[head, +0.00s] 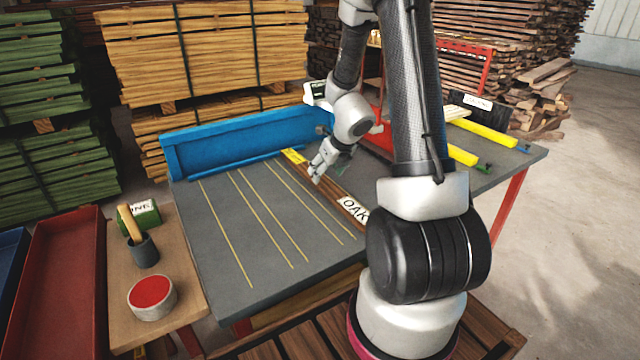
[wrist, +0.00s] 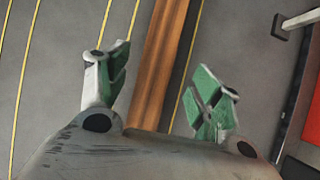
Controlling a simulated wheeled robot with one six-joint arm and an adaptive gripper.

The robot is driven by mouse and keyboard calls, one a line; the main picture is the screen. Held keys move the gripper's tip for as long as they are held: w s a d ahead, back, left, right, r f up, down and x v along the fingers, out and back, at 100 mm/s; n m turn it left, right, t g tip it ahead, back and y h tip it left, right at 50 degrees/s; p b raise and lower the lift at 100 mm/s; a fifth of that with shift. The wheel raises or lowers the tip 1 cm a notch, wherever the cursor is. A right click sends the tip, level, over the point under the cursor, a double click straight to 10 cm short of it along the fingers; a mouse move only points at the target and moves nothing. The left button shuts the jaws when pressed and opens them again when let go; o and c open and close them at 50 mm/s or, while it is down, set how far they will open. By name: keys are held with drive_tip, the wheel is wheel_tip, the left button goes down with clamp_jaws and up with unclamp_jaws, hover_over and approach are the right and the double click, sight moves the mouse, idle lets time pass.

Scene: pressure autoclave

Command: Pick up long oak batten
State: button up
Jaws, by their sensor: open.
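The long oak batten (head: 328,190) is a brown strip lying on the grey table top. It has a yellow end at the back and a white OAK label (head: 353,209) at the near end. My gripper (head: 316,176) is over the batten's middle. In the wrist view the batten (wrist: 166,55) runs between the two green-padded fingers of my gripper (wrist: 160,95). The fingers are open and apart from the batten on both sides. My arm hides part of the table near the label. Whether the fingertips reach down to the batten's height, I cannot tell.
A blue fence (head: 235,145) stands along the table's back edge. Yellow lines mark the grey table (head: 215,230). A red frame (head: 378,140) and yellow bars (head: 486,132) are at the right. A side bench (head: 185,290) holds a brush pot (head: 144,250) and a red-topped tin (head: 152,296).

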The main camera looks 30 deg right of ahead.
sight(321, 180)
drive_tip(key=x, duration=0.4)
drive_tip(key=shift+w+a+f, duration=0.15)
drive_tip(key=shift+w+f, duration=0.05)
drive_tip(key=shift+f, duration=0.05)
clamp_jaws()
drive_tip(key=shift+r, duration=0.1)
